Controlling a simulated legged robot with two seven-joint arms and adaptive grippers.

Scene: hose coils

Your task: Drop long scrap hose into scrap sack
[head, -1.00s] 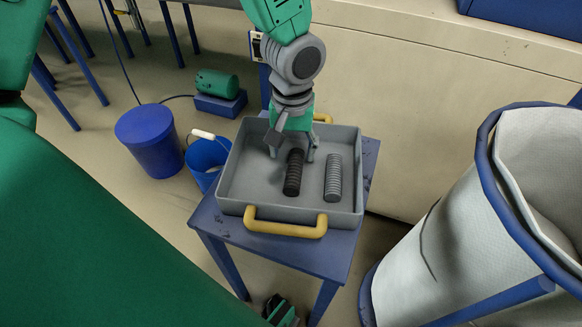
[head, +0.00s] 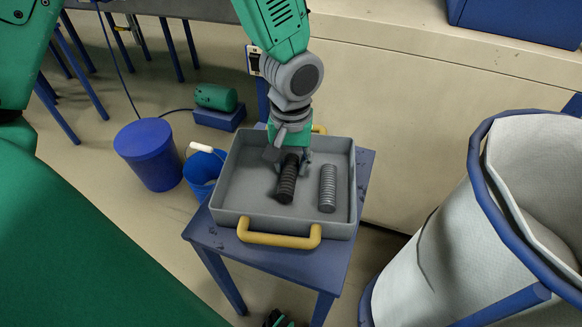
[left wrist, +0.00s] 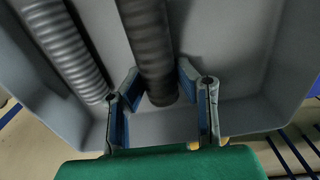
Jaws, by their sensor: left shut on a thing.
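A black ribbed hose (head: 288,182) is in the grey tray (head: 226,190), between the fingers of my left gripper (head: 291,162). My left gripper is shut on the black hose near its far end; the left wrist view shows the black hose (left wrist: 148,45) between the two fingers (left wrist: 160,98). A grey ribbed hose (head: 328,188) lies apart on its right in the tray, and it also shows in the left wrist view (left wrist: 65,45). The white scrap sack (head: 425,255) hangs open in a blue frame at the right.
The tray has yellow handles (head: 278,240) and stands on a blue table (head: 290,262). A blue drum (head: 148,155) and a blue bucket (head: 201,172) stand to its left. A beige cabinet (head: 400,120) is behind. Open floor lies between table and sack.

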